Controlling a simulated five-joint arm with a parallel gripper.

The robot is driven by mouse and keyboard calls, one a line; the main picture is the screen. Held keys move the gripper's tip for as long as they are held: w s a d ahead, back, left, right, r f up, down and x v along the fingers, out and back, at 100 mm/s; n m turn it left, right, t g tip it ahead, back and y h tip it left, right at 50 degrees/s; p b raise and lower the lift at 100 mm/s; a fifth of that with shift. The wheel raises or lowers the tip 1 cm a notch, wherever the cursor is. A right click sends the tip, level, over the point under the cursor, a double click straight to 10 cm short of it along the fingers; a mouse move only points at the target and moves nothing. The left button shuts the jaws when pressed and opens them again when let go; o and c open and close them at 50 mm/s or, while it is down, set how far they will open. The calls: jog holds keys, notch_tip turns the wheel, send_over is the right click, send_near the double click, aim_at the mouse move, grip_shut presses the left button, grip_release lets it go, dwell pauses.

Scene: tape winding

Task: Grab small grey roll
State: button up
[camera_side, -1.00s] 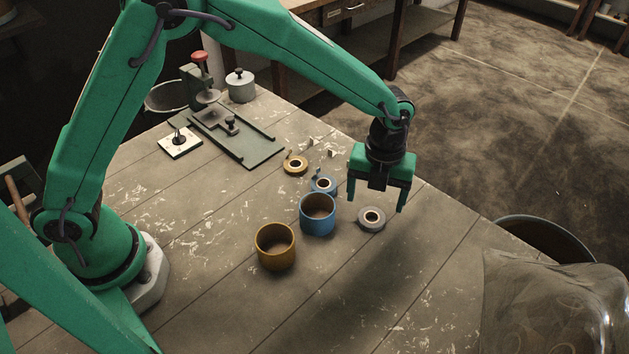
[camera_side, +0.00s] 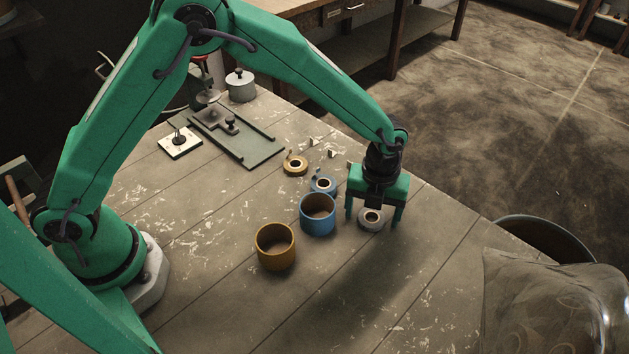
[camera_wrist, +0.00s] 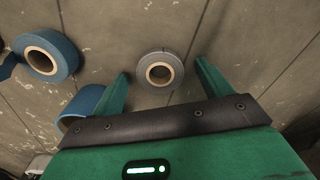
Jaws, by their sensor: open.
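The small grey roll (camera_side: 371,218) lies flat on the wooden table, to the right of the blue cup. It also shows in the wrist view (camera_wrist: 160,70), its pale core ring facing up. My gripper (camera_side: 373,220) is open, pointing down over the roll. In the side view one finger is on each side of the roll. In the wrist view the fingertips (camera_wrist: 162,72) stand left and right of it with gaps, and nothing is held.
A blue cup (camera_side: 318,214) stands close to the left finger, with a yellow cup (camera_side: 276,247) beyond. A blue roll (camera_side: 323,185) and a yellow roll (camera_side: 295,166) lie behind. A metal fixture (camera_side: 240,142) is at the back. The table front is clear.

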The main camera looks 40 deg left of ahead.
jog(key=c, duration=1.1)
jog(key=shift+o, duration=0.2)
jog(key=shift+r, duration=0.15)
jog(key=shift+r, duration=0.5)
jog(key=r, duration=0.3)
jog(key=shift+s+d+r, duration=0.15)
jog(key=shift+s, duration=0.1)
jog(key=s+d+r, duration=0.5)
jog(key=s+r, duration=0.1)
jog(key=s, duration=0.3)
jog(key=shift+s+d+r, duration=0.2)
jog(key=shift+s+d, duration=0.05)
jog(key=shift+s, duration=0.05)
